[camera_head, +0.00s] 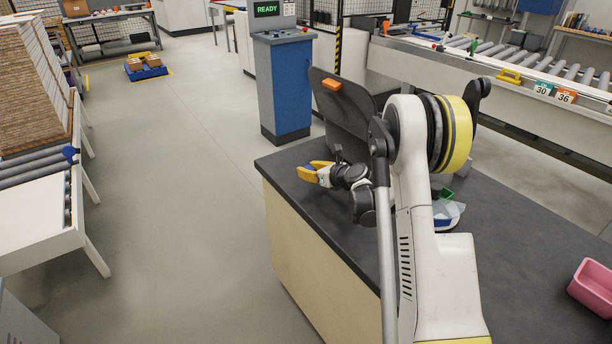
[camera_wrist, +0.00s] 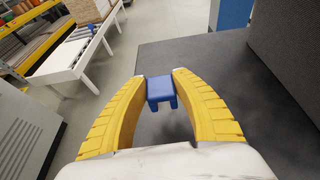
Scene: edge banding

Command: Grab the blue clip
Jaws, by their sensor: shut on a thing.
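The blue clip (camera_wrist: 161,92) is a small blocky piece with a notch on its near side. In the wrist view it sits between the two yellow fingertips of my gripper (camera_wrist: 160,82), which touch it from both sides. The dark worktop (camera_wrist: 175,60) shows behind and below it. In the head view my gripper (camera_head: 312,171) is shut at the left edge of the dark worktop (camera_head: 520,260), with its yellow fingers pointing left.
A dark upright panel (camera_head: 352,108) with an orange block (camera_head: 332,84) stands behind my gripper. A white and blue item (camera_head: 446,212) lies partly behind my arm. A pink bin (camera_head: 592,287) stands at the right. The front right worktop is clear.

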